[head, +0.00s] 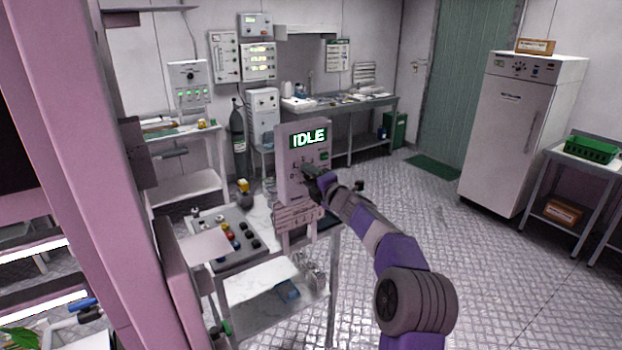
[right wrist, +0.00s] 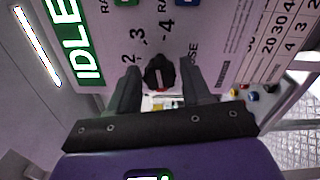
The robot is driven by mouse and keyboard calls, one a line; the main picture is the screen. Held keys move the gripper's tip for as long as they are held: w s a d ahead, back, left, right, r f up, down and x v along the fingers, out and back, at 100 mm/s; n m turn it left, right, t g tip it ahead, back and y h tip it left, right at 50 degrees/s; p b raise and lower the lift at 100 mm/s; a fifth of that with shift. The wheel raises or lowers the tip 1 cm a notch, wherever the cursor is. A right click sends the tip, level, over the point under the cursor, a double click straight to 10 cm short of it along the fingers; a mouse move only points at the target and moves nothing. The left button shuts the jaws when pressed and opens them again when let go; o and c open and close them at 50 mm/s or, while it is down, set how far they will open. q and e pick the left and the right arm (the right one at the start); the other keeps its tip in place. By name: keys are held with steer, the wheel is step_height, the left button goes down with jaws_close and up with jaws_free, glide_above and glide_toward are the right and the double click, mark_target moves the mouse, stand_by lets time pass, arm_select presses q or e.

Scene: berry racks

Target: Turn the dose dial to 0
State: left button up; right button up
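The dose dial (right wrist: 160,73) is a small black knob on the grey control panel (head: 290,145), with printed numbers 2, 3 and 4 showing beside it in the right wrist view. A small red mark shows on the knob's near edge. My right gripper (right wrist: 162,80) has its two dark fingers spread on either side of the dial, with a gap to each finger. In the head view the right gripper (head: 312,180) is at the panel's front and hides the dial. The panel's green screen (head: 309,138) reads IDLE. My left gripper is not in view.
The panel stands at the end of a metal cart (head: 265,290) with a button console (head: 225,235). A pink post (head: 75,150) blocks the left side. A white cabinet (head: 510,130) stands at right. The floor between is clear.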

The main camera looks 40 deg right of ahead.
steer(key=shift+o, duration=0.6)
steer(key=s+b, duration=0.1)
steer(key=s, duration=0.6)
steer(key=shift+s+a, duration=0.3)
steer(key=shift+a, duration=0.05)
